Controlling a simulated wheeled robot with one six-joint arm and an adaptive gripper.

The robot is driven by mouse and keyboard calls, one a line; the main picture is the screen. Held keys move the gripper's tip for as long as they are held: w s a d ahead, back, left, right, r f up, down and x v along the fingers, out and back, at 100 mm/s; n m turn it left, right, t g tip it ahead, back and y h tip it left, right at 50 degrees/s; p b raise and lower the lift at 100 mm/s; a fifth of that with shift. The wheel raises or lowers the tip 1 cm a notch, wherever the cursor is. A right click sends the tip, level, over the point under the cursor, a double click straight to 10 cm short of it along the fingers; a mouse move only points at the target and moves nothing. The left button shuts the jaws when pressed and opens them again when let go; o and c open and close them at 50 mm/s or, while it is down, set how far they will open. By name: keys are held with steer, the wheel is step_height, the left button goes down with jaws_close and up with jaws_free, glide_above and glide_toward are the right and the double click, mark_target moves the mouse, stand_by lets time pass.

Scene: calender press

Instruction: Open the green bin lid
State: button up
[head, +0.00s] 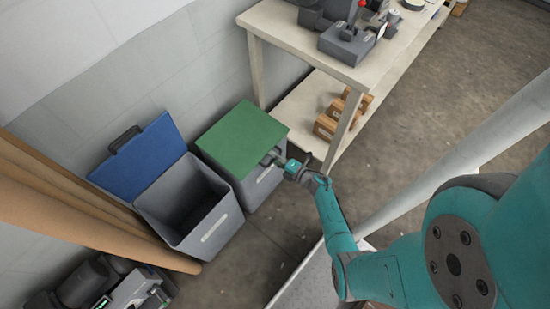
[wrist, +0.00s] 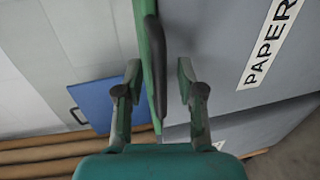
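The green lid (head: 242,138) lies flat and closed on a grey bin (head: 263,187) beside the wall in the head view. My gripper (head: 271,158) is at the lid's front edge. In the wrist view my gripper (wrist: 158,80) is open. The green lid (wrist: 148,30) shows edge-on between its two fingers, with a dark handle (wrist: 157,65) along it. A gap shows between the handle and the right finger; the left finger is close to the lid, and I cannot tell if it touches. The bin's front (wrist: 235,50) carries a PAPER label (wrist: 270,42).
A second grey bin (head: 212,222) with its blue lid (head: 140,160) standing open is to the left. A workbench (head: 300,40) with a lower shelf stands behind right. Brown rolls or tubes (head: 90,215) lean at the left. The floor (head: 425,110) right of the bench is clear.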

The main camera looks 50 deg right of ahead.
jaws_close()
